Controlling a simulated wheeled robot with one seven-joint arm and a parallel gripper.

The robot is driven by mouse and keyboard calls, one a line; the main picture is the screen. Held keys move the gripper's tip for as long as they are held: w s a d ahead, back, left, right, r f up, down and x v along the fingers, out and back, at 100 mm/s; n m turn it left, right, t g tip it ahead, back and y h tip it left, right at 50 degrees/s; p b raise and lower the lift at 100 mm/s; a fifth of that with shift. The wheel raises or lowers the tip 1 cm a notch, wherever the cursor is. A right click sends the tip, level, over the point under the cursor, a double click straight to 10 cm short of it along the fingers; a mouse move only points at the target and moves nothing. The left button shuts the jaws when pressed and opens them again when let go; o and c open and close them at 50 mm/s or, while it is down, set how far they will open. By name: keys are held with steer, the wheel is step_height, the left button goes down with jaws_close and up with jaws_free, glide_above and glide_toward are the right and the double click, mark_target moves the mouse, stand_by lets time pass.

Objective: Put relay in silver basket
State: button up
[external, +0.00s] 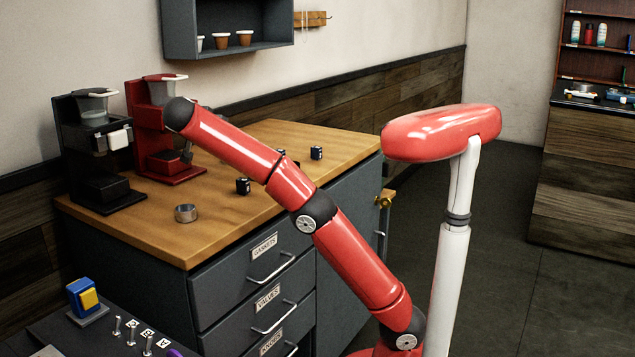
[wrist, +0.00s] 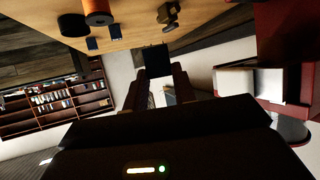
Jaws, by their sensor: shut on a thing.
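My gripper (wrist: 157,78) is shut on a dark block in the wrist view, which looks like the relay (wrist: 156,59); its markings are too dark to read. In the external view my arm reaches over the wooden counter to the front of the red brewer, and the fingers and held block are hidden behind the arm or too small to make out. The silver basket (external: 186,213), a small round metal cup, stands on the counter near its front left, apart from my arm. I cannot make it out in the wrist view.
Small black blocks (external: 243,186) and (external: 316,152) lie on the wooden counter (external: 225,222). A black brewer (external: 98,150) and the red brewer (external: 165,165) stand at the back left. Counter around the basket is clear. A blue-and-yellow switch (external: 84,296) stands front left.

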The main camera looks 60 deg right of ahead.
steer(key=s+a+r+n+t+y, duration=0.15)
steer(key=s+a, duration=0.25)
steer(key=a, duration=0.6)
steer(key=s+a+n+t+y, duration=0.1)
steer(key=s+a+n+t, duration=0.2)
steer(key=a, duration=0.7)
steer(key=b, duration=0.1)
glide_above(186, 214)
steer(key=shift+g, duration=0.35)
step_height(186, 214, down, 7)
steer(key=shift+a, duration=0.1)
steer(key=shift+w+f+b, duration=0.1)
steer(key=shift+f+b, duration=0.65)
steer(key=shift+f, duration=0.15)
steer(key=o, duration=1.1)
